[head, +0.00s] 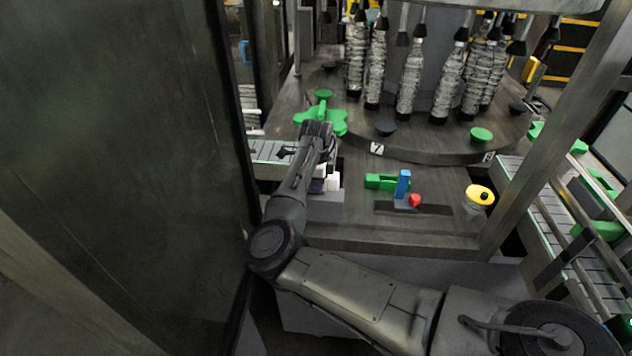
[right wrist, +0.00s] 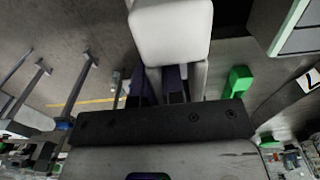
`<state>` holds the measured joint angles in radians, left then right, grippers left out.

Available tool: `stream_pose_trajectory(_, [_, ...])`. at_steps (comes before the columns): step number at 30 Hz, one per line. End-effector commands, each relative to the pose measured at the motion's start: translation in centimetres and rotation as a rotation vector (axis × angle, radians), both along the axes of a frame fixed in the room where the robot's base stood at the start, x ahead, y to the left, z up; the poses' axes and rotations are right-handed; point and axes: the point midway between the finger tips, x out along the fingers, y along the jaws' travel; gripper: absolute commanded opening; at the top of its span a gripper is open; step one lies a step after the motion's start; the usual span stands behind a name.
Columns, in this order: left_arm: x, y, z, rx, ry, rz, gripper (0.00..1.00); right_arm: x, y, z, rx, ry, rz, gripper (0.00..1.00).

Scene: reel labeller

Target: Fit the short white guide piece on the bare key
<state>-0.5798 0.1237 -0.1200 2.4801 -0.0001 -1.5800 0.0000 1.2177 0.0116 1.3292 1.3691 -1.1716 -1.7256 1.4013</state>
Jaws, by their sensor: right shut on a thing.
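My right gripper (head: 318,184) is shut on a white block-like piece, which I take to be the short white guide piece (right wrist: 172,32). In the right wrist view the piece sits between the dark purple fingers (right wrist: 163,88) and hides their tips. In the head view only part of the white piece (head: 333,182) shows beside my wrist, just above a grey block (head: 326,206). I cannot tell whether it touches anything below. I cannot make out the bare key; my arm covers much of that spot. My left gripper is in neither view.
A green star-shaped wheel (head: 336,124) stands behind my wrist. Wrapped bottles (head: 409,80) stand on the round table behind. A steel post (head: 545,125) rises at right.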

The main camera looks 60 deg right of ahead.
Motion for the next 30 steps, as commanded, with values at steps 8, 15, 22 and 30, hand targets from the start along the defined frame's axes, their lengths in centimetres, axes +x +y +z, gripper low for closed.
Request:
stream_pose_trajectory(8, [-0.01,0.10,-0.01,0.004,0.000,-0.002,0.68,0.00,-0.02,0.01,-0.001,0.000,0.000,0.00])
stream_pose_trajectory(15, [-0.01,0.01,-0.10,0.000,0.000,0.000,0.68,0.00,-0.02,-0.33,0.000,0.000,0.000,0.00])
stream_pose_trajectory(22, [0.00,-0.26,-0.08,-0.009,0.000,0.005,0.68,0.01,-0.03,-0.55,-0.001,0.000,0.000,0.00])
stream_pose_trajectory(30, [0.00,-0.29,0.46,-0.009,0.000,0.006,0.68,0.14,0.03,-0.23,-0.001,0.000,0.000,0.00])
